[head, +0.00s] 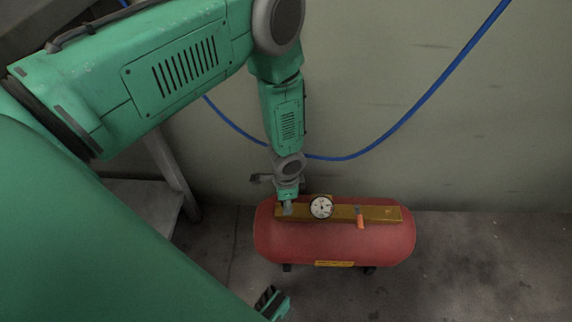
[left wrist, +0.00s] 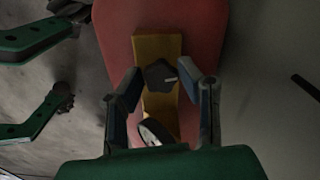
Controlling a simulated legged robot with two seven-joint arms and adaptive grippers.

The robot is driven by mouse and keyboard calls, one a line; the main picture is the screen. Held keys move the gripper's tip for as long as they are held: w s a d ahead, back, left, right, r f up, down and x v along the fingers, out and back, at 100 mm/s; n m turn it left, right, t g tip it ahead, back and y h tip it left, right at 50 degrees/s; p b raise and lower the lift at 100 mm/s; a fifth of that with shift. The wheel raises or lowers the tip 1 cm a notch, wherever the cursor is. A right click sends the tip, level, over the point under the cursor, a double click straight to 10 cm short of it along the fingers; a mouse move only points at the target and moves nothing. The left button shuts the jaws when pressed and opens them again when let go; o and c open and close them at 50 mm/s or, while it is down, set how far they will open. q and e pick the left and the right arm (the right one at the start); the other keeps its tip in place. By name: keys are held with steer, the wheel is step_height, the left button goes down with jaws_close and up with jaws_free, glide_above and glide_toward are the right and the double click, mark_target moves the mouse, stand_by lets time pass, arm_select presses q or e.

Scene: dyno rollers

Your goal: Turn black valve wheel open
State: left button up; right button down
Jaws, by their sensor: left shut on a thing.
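The black valve wheel (left wrist: 161,75) sits on a yellow-brown bar (left wrist: 157,48) on top of a red tank (head: 335,238). In the left wrist view the wheel is between the two fingers of my left gripper (left wrist: 160,82), which is shut on it. A small pale mark shows on the wheel's right side. In the head view my left gripper (head: 287,207) points down at the left end of the bar (head: 380,213) and hides the wheel.
A white-faced round gauge (head: 321,207) stands on the bar just right of my left gripper. An orange-handled lever (head: 360,218) is further right. A blue hose (head: 420,103) hangs along the wall behind. Grey floor to the tank's right is clear.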

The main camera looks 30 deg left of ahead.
arm_select(q)
steer(key=n, duration=0.1)
steer(key=n+p, duration=0.1)
steer(key=n, duration=0.1)
steer(key=shift+w+d+r+n, duration=0.15)
steer(key=shift+w+r+n, duration=0.05)
steer(key=shift+w+n, duration=0.1)
steer(key=n+p, duration=0.1)
steer(key=n, duration=0.3)
steer(key=shift+w+n, duration=0.1)
steer(key=shift+n, duration=0.2)
steer(key=n+p, duration=0.1)
steer(key=n, duration=0.3)
steer(key=shift+n, duration=1.3)
steer(key=shift+n+p, duration=0.3)
steer(key=shift+n, duration=0.5)
steer(key=o, duration=1.1)
steer(key=shift+f, duration=0.1)
steer(key=shift+s, duration=0.2)
